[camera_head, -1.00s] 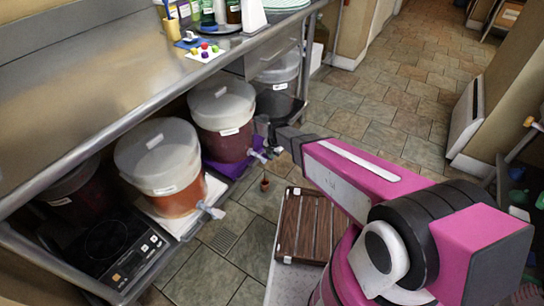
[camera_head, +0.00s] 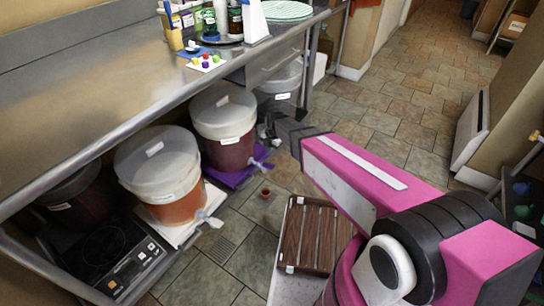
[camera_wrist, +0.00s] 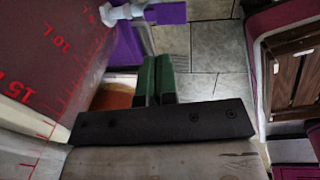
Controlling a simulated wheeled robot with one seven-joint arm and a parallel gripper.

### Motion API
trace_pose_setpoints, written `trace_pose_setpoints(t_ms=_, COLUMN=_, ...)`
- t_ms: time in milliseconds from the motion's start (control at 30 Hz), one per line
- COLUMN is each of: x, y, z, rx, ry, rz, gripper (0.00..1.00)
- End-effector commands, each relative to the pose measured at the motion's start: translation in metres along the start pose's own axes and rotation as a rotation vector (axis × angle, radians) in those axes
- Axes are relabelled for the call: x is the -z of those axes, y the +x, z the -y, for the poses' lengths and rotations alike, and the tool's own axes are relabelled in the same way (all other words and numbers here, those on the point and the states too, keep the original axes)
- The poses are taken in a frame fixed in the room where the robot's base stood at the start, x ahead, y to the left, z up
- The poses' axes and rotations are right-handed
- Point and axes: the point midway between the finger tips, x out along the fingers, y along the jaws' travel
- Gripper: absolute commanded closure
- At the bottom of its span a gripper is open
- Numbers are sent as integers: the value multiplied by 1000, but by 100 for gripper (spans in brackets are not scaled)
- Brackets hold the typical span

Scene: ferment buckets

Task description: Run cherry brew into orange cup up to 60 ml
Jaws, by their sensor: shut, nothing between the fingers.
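A translucent bucket of dark red liquid (camera_head: 228,152) stands on a purple mat (camera_head: 232,179) on the low shelf, with a pale tap (camera_head: 262,166) at its front right. Its label is too small to read. In the wrist view a dark red bucket wall (camera_wrist: 45,55) with red litre marks fills the left, and a white tap (camera_wrist: 122,13) with a purple handle shows at the top. A small reddish-orange cup (camera_head: 265,193) appears low in front of the shelf, below that tap. My gripper (camera_wrist: 161,62) is shut and empty, beside the bucket wall, below the tap in the wrist picture.
An orange-filled bucket (camera_head: 178,207) with its own tap stands nearer, beside a black hotplate (camera_head: 110,253). Darker buckets stand at the shelf's far left and far end. The steel counter (camera_head: 110,110) overhangs them. The tiled floor beyond is clear.

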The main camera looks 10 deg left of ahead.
Motion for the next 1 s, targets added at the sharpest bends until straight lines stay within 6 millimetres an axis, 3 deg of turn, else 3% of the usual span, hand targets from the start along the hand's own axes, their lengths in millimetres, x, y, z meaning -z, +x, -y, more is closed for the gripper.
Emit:
trace_pose_setpoints(t_ms=100, x=0, y=-17, z=-4, rx=-1, ry=0, rz=1, gripper=100)
trace_pose_setpoints(t_ms=300, x=0, y=-30, z=-8, rx=0, ry=0, rz=0, gripper=100)
trace_pose_setpoints(t_ms=867, x=0, y=-32, z=-8, rx=0, ry=2, rz=0, gripper=100)
trace_pose_setpoints(t_ms=1000, x=-6, y=-38, z=6, rx=5, ry=84, rz=3, gripper=100)
